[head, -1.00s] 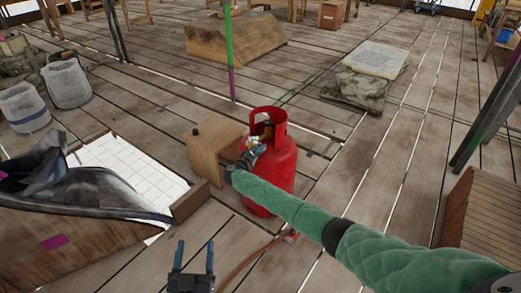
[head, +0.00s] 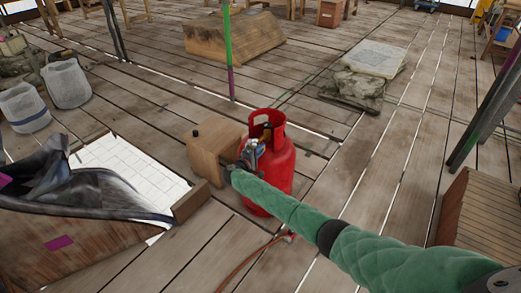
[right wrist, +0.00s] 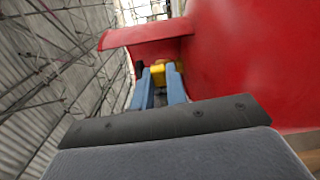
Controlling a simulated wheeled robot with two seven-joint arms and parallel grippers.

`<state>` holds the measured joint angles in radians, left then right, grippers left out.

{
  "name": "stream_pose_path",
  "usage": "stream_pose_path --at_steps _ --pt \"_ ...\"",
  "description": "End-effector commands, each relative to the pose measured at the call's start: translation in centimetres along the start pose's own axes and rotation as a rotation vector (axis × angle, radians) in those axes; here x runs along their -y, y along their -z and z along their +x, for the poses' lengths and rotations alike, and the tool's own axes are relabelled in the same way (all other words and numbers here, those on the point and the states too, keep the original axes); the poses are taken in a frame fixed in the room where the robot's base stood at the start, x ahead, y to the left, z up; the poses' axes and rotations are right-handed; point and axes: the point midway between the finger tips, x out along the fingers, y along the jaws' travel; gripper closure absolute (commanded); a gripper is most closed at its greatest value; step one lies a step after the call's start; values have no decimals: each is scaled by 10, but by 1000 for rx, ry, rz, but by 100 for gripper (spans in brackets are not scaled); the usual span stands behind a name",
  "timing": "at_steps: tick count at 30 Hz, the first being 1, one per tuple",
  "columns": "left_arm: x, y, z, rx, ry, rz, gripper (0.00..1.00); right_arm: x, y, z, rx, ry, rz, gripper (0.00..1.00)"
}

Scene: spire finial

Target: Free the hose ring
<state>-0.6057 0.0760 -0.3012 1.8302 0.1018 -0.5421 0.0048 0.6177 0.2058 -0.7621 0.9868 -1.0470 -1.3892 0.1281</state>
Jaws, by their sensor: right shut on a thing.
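The red gas cylinder (head: 268,185) stands upright on the plank floor, with an open collar around its valve. My right gripper (head: 254,152) is at the collar's opening, on the side facing the wooden box. In the right wrist view, its blue fingers (right wrist: 161,80) are closed on a small yellow fitting (right wrist: 167,73) beside the red collar (right wrist: 150,38). I cannot tell whether this fitting is the hose ring; the fingers hide part of it. A brown hose (head: 247,260) lies on the floor in front of the cylinder, with a red end piece (head: 290,237). My left gripper is out of view.
A wooden box (head: 214,150) with a dark knob stands close left of the cylinder. A slatted wooden block (head: 480,215) stands at right.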

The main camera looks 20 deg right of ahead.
Motion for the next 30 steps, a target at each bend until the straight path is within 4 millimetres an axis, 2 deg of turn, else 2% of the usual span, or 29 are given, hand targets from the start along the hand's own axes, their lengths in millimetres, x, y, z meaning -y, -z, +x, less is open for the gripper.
stream_pose_path --at_steps 1,15,30 --pt "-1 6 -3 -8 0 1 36 -2 0 -1 -1 1 -17 100" --pt "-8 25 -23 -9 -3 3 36 -14 2 -1 -2 1 -278 100" --pt "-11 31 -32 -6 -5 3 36 -18 5 -1 -2 0 -434 100"
